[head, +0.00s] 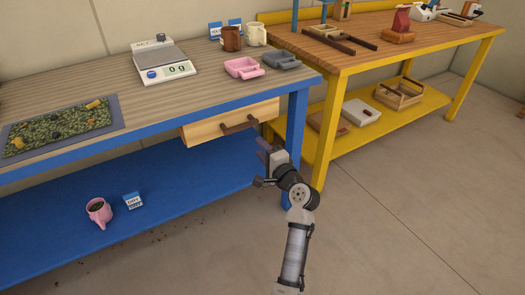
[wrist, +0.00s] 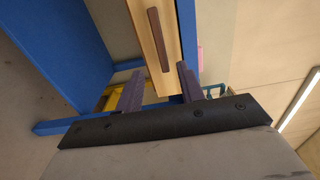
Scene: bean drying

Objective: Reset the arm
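My gripper (head: 266,165) is in front of the blue table's right front leg, below and just right of the wooden drawer (head: 205,128). The drawer is pulled out a little and has a dark brown handle (head: 240,125). In the wrist view my gripper (wrist: 158,82) shows two purple-grey fingers well apart with nothing between them. The drawer front (wrist: 150,35) and its handle (wrist: 159,40) show beyond the fingers, apart from them. The gripper is open and empty.
The blue table (head: 100,75) bears a scale (head: 165,65), a mat of beans (head: 117,113), a pink tray (head: 243,68), a grey tray (head: 282,61) and mugs. A yellow workbench (head: 340,67) stands right.

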